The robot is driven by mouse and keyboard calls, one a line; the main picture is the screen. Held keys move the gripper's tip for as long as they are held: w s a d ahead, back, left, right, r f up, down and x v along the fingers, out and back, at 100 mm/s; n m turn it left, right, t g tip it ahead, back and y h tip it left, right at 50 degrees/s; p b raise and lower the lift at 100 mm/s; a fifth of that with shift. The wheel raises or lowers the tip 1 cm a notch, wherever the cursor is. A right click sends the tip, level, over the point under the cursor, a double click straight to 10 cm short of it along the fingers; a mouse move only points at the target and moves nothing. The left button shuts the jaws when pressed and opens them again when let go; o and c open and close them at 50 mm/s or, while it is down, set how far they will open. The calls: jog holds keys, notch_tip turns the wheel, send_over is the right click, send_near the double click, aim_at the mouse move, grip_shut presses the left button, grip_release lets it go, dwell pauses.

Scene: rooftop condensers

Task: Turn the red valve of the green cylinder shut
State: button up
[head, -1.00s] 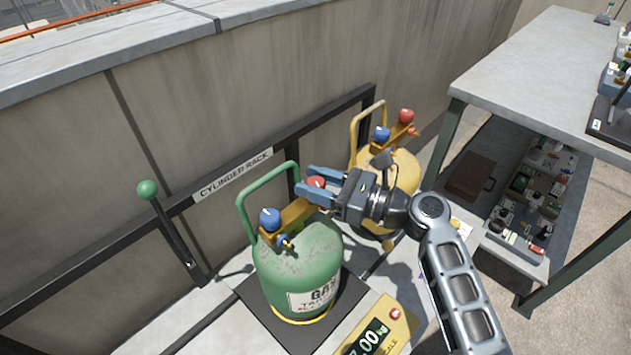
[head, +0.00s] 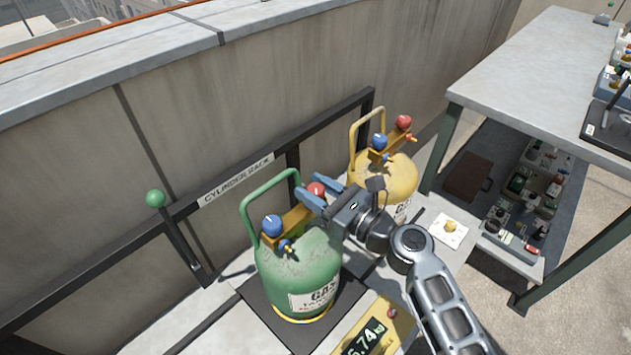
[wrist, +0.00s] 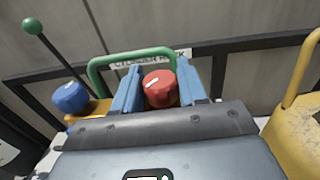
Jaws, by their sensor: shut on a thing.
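The green cylinder (head: 298,262) stands upright on a dark scale plate. Its red valve (head: 316,190) sits at the right end of a brass manifold, with a blue valve (head: 272,225) at the left end. My gripper (head: 312,190) reaches in from the right with its blue fingers on either side of the red valve. In the wrist view the red valve (wrist: 160,88) lies between the two fingers, which are shut on it. A white mark shows on its top. The blue valve (wrist: 70,97) is left of the fingers there.
A yellow cylinder (head: 388,178) with its own red and blue valves stands close behind my gripper. A lever with a green knob (head: 156,199) is at left. The scale (head: 380,330) reads about 6.74 kg. A workbench (head: 540,75) stands at right.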

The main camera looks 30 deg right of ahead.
jog(key=m+t+h+p, duration=0.1)
jog(key=m+h, duration=0.3)
jog(key=h, duration=0.2)
jog(key=shift+h, duration=0.4)
jog(key=shift+m+h+p, duration=0.3)
jog(key=shift+m+h, duration=0.6)
jog(key=shift+h, duration=0.2)
jog(key=o, duration=1)
jog(key=shift+c, duration=0.2)
jog(key=s, duration=0.2)
jog(key=s+b, duration=0.1)
jog(key=s, duration=0.1)
jog(key=s+a, duration=0.1)
jog(key=s, duration=0.1)
jog(key=shift+s+f, duration=0.15)
jog(key=shift+s, duration=0.1)
jog(key=shift+s+a+b, duration=0.1)
jog(key=shift+s+b, duration=0.25)
jog(key=shift+s, duration=0.25)
